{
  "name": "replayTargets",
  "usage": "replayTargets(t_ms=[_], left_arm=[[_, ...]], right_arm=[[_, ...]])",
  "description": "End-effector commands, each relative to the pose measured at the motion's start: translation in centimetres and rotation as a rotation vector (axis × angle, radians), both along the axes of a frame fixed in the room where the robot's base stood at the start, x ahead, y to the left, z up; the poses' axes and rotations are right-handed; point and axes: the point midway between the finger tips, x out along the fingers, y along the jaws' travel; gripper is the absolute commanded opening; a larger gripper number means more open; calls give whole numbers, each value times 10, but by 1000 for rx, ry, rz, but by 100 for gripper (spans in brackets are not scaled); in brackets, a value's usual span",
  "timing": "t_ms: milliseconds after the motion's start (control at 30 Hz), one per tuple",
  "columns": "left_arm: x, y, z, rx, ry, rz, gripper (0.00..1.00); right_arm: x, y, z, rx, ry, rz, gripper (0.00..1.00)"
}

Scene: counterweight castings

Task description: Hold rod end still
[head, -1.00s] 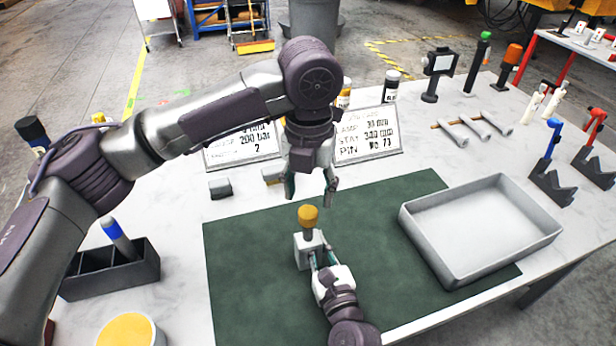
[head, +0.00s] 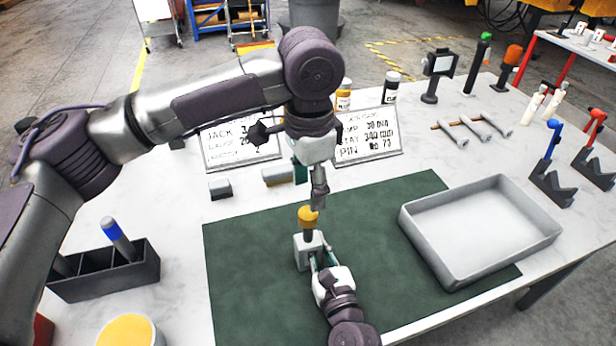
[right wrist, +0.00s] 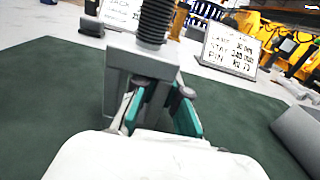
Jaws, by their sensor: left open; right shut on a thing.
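A light grey block (head: 303,252) stands on the green mat (head: 240,275), with an upright dark rod carrying a yellow cap (head: 306,215) on top. In the right wrist view the block (right wrist: 140,68) fills the space ahead, with the dark ribbed rod (right wrist: 155,20) rising from it; the cap is out of frame. My right gripper (head: 319,255) is shut on the block from the near side, its teal fingers (right wrist: 158,100) at the block's near part. My left gripper (head: 312,192) is open and points down just above the cap; whether it touches the cap I cannot tell.
A grey tray (head: 480,272) lies right of the block, partly on the mat. Two printed cards (head: 368,137) stand behind. A black divided box (head: 105,280) with a blue-banded tool is at left. Several grey rods and stands occupy the right back. The mat's left part is clear.

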Motion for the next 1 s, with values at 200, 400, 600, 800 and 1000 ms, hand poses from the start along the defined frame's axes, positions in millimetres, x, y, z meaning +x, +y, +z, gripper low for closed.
replayTargets(t_ms=[200, 400, 600, 800, 1000], left_arm=[[0, 1, 3, 0, -2, 498, 56], [0, 1, 6, -1, -1, 957, 56], [0, 1, 9, -1, -2, 1416, 56], [0, 1, 11, -1, -1, 1843, 56], [0, 2, 12, -1, 0, 2124, 56]], right_arm=[[0, 0, -1, -1, 2, 1, 0], [0, 0, -1, -1, 2, 1, 0], [0, 0, -1, -1, 2, 1, 0], [0, 0, -1, -1, 2, 1, 0], [0, 0, -1, -1, 2, 1, 0]])
